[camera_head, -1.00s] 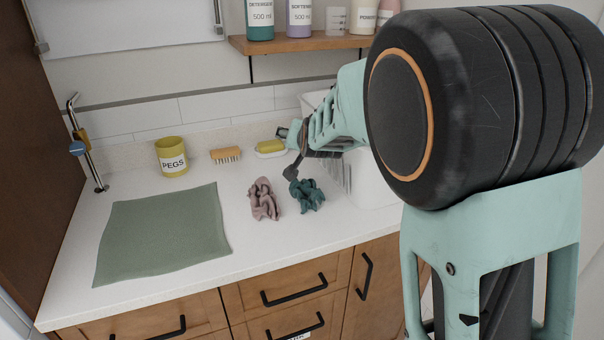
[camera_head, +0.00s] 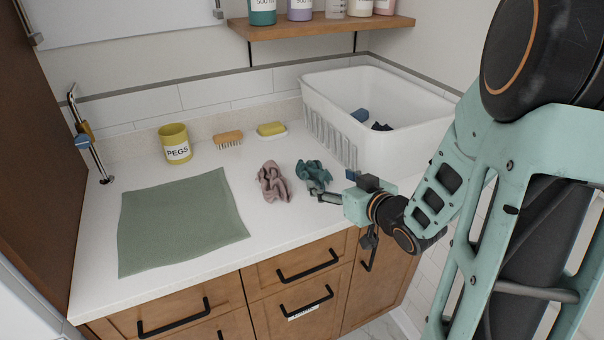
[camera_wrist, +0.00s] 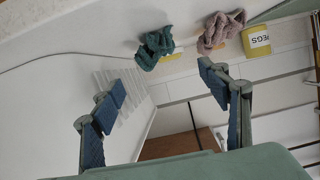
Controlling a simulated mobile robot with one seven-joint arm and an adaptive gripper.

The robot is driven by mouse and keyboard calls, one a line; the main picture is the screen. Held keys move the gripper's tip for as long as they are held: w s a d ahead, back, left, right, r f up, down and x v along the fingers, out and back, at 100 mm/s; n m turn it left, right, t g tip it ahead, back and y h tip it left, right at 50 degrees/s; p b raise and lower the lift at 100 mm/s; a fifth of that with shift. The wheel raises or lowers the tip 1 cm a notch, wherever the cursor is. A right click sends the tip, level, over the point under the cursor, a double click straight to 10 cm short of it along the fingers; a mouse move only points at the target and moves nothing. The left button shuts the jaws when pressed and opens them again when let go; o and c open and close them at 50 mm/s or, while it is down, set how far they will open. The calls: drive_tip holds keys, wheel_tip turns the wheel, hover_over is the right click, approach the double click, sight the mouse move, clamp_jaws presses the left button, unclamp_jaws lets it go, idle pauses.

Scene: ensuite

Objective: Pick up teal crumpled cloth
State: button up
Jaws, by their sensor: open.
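The teal crumpled cloth (camera_head: 313,174) lies on the white counter, just right of a mauve crumpled cloth (camera_head: 272,182). My gripper (camera_head: 324,197) is low over the counter at the front right side of the teal cloth, with its fingers pointing left. In the wrist view my gripper (camera_wrist: 162,86) shows its two blue-padded fingers spread wide with nothing between them. The teal cloth (camera_wrist: 154,47) appears beyond the fingertips, within the gap's width. The mauve cloth (camera_wrist: 221,30) is near the right finger's side. Whether a finger touches the counter cannot be told.
A white basket (camera_head: 345,130) with dark items stands behind and right of the teal cloth. A yellow peg pot (camera_head: 175,143), brush (camera_head: 228,138) and yellow sponge (camera_head: 271,129) line the back. A flat green cloth (camera_head: 180,222) covers the left. A shelf (camera_head: 320,27) hangs above.

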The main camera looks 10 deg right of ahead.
sight(316, 175)
drive_tip(key=shift+f, duration=0.25)
drive_tip(key=x, duration=1)
drive_tip(key=shift+d+f+b, duration=0.15)
drive_tip(key=shift+f+b, duration=0.25)
drive_tip(key=c, duration=1.2)
